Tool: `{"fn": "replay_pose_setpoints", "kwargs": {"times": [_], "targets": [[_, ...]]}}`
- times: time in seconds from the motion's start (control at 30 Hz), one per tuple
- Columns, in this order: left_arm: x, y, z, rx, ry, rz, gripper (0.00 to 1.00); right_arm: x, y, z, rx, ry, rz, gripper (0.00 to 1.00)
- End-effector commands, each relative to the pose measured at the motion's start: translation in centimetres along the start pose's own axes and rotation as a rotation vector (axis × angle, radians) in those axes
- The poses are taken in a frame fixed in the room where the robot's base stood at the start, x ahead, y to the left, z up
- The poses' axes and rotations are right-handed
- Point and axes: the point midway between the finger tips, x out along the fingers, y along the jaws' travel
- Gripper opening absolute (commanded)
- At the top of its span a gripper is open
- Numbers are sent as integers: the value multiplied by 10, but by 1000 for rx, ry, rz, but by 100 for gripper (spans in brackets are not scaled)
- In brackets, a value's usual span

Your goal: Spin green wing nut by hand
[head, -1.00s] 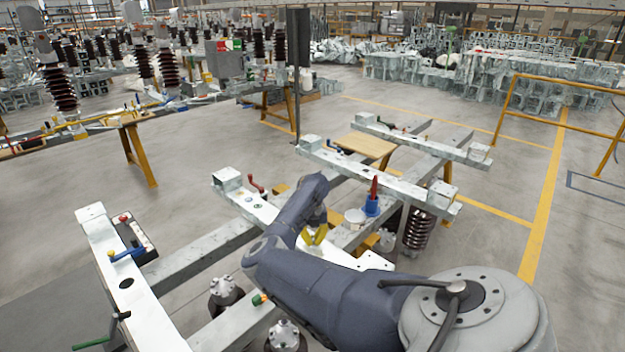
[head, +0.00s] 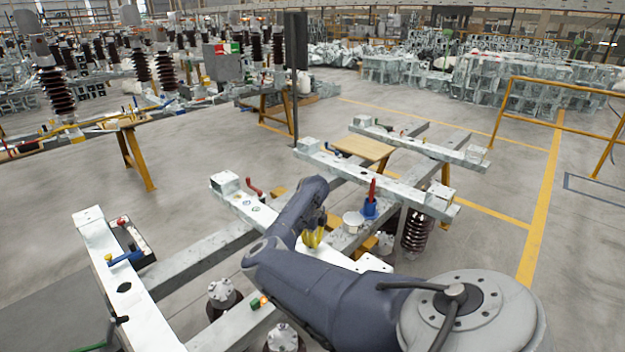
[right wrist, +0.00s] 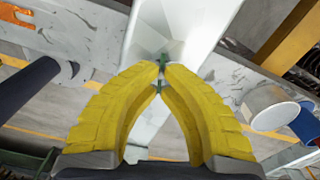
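My right gripper (head: 313,240) reaches down to the white beam in the middle of the head view. In the right wrist view, its two yellow fingers (right wrist: 161,76) curve in until their tips almost meet. A small green wing nut (right wrist: 162,59) shows right at the tips, with green above and below the narrow gap. The fingers look shut on it, but they hide most of it. In the head view, my arm and fingers hide the nut. My left gripper is not in view.
White beams (head: 133,290) form a frame around my arm. A blue cup with a red tool (head: 370,206) and a white pot (head: 353,221) stand right of the gripper. A red handle (head: 254,187) is to its left. Ribbed insulators (head: 417,230) are below the frame.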

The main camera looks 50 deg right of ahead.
Motion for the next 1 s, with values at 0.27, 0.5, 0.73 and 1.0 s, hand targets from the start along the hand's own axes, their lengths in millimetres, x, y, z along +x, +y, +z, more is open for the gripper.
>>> {"fn": "replay_pose_setpoints", "kwargs": {"times": [0.27,0.5,0.73,1.0], "targets": [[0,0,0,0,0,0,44,2,-1,0,-264,1,3,0],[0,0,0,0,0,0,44,2,-2,1,-490,1,4,0],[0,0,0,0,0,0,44,2,-4,1,-685,1,4,0],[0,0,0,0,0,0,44,2,-4,2,-851,1,3,0]]}}
